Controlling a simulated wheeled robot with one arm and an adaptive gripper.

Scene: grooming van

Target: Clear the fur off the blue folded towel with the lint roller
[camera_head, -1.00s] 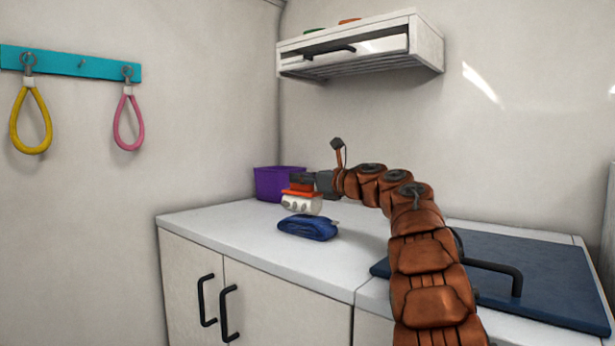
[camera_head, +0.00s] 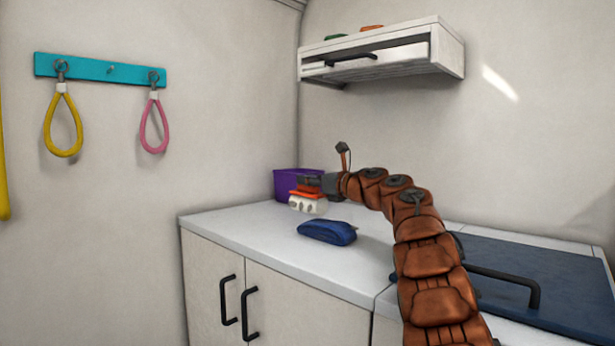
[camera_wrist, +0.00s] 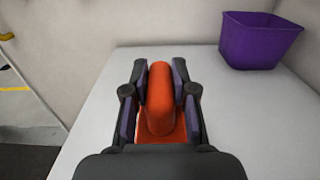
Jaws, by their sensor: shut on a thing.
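My gripper (camera_wrist: 160,95) is shut on the orange handle of the lint roller (camera_wrist: 160,112). In the head view the lint roller (camera_head: 308,204) hangs below my gripper, its white roll with grey patches facing down. It is above the counter, behind and slightly left of the towel, apart from it. The towel is not visible in the wrist view.
A purple bin (camera_head: 287,184) stands at the back of the counter (camera_head: 240,225), just behind the roller; it also shows in the wrist view (camera_wrist: 258,42). A dark blue panel with a black handle (camera_head: 550,275) lies to the right. A wall shelf (camera_head: 445,50) hangs above.

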